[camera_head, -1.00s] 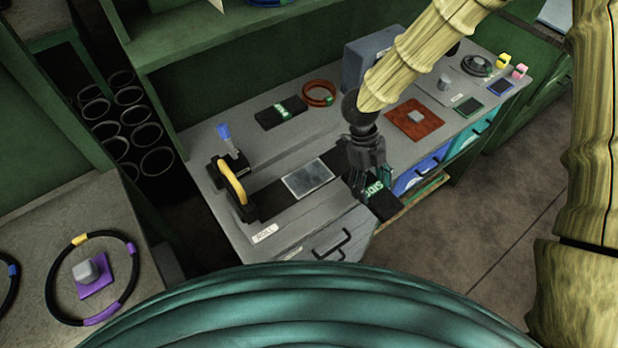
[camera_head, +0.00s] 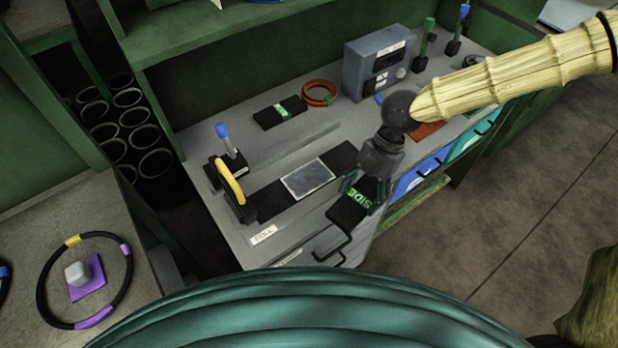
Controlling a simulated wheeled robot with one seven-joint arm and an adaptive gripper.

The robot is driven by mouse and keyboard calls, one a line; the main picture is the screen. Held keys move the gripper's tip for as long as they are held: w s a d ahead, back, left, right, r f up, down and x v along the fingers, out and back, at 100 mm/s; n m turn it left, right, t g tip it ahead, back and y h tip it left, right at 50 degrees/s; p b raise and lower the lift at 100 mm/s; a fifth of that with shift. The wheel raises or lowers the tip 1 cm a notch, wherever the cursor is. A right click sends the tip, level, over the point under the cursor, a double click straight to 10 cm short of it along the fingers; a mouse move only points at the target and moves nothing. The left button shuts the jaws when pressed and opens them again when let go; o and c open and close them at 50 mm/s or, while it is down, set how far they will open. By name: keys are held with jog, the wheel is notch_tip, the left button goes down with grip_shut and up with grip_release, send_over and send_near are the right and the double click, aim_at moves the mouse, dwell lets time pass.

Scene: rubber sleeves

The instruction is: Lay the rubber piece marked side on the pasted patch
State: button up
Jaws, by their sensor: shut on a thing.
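The pasted patch (camera_head: 308,180) is a pale grey rectangle on a black strip (camera_head: 271,197) lying on the bench. The held piece looks apart from the patch. Its height above the bench is hard to tell.
A yellow-handled roller (camera_head: 232,184) and a blue-topped tool (camera_head: 229,141) stand left of the patch. Another black piece with a green band (camera_head: 280,113), an orange ring (camera_head: 319,94) and a grey box (camera_head: 383,66) are behind. A drawer handle (camera_head: 333,244) is below the front edge.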

jog(key=shift+s+a+r+m+t, duration=0.15)
jog(key=shift+r+m+t, duration=0.05)
jog(key=shift+m, duration=0.3)
jog(key=shift+s+a+r+m+t, duration=0.1)
jog(key=shift+a+r+m+t, duration=0.1)
jog(key=shift+m, duration=0.3)
jog(key=shift+w+a, duration=0.1)
jog(key=p, duration=0.5)
send_over(305, 179)
jog(key=d, duration=0.1)
jog(key=shift+w+d+f+y, duration=0.15)
jog(key=shift+w+f+y, duration=0.2)
jog(key=shift+f, duration=0.35)
jog(key=shift+w+f+p, duration=0.1)
jog(key=shift+f+p, duration=0.55)
jog(key=shift+f, duration=1.2)
jog(key=o, duration=1.2)
jog(key=b+v, duration=0.3)
jog(key=v, duration=0.9)
